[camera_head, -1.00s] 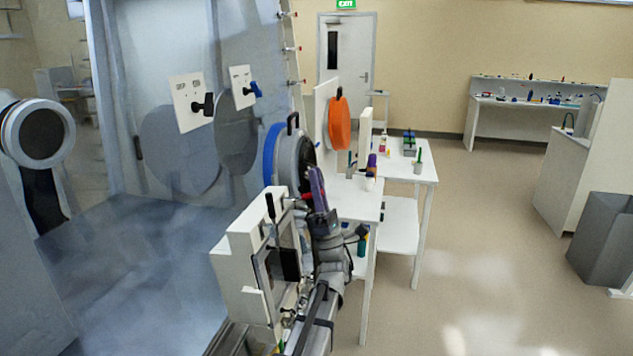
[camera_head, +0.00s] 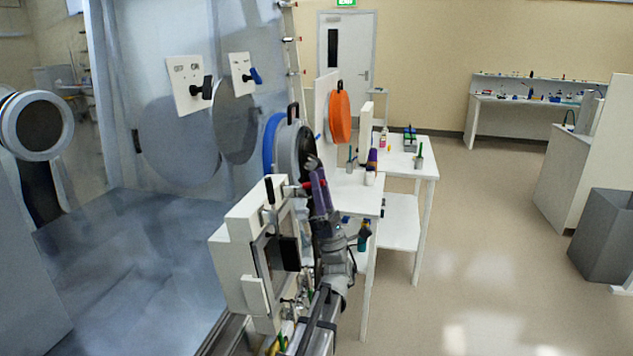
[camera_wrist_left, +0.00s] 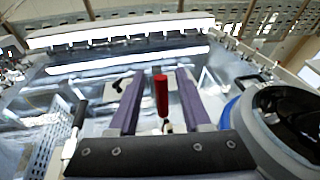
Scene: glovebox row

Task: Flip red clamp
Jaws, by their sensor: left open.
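The red clamp (camera_wrist_left: 161,95) shows in the left wrist view as an upright red handle between the two purple fingers. My left gripper (camera_wrist_left: 160,74) is open, with one finger on each side of the handle and a gap on both sides. In the head view, my left gripper (camera_head: 317,170) is beside the upper right edge of the white box-like chamber (camera_head: 235,265). A small bit of red shows just left of its fingers there. The clamp's base is mostly hidden. My right gripper is not in view.
A black-handled lever (camera_head: 270,190) stands on the white chamber close to my left gripper. Behind are a round grey port with a blue ring (camera_head: 270,140) and an orange disc (camera_head: 340,117). A white table (camera_head: 400,172) holds small items.

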